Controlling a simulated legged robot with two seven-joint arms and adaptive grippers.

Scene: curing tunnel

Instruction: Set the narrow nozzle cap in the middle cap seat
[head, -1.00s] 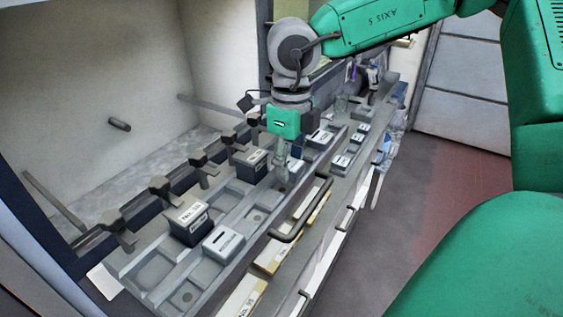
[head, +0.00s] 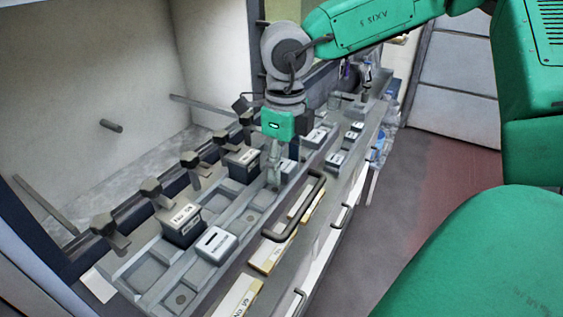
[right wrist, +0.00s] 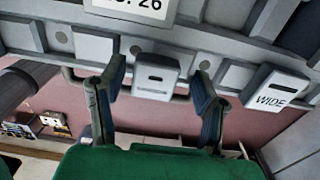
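My right gripper (head: 274,178) points down over the row of grey seats in the head view. In the right wrist view its two dark fingers (right wrist: 158,88) stand apart. A grey slotted cap (right wrist: 155,72) shows between and beyond them, with clear gaps to both; its label is too small to read. A cap marked WIDE (right wrist: 275,90) sits to its right. In the head view, a light grey slotted cap (head: 211,244) sits nearer me, its lettering unreadable. I cannot tell which cap is the narrow one. The middle seat is not clearly identifiable. My left gripper is not in view.
Dark boxes with white labels stand beside the seats, one near (head: 180,224) and one farther (head: 243,165). A dark handle bar (head: 296,208) runs along the front edge. Smaller caps (head: 335,160) sit farther right. Several bracket posts (head: 150,188) line the tunnel side.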

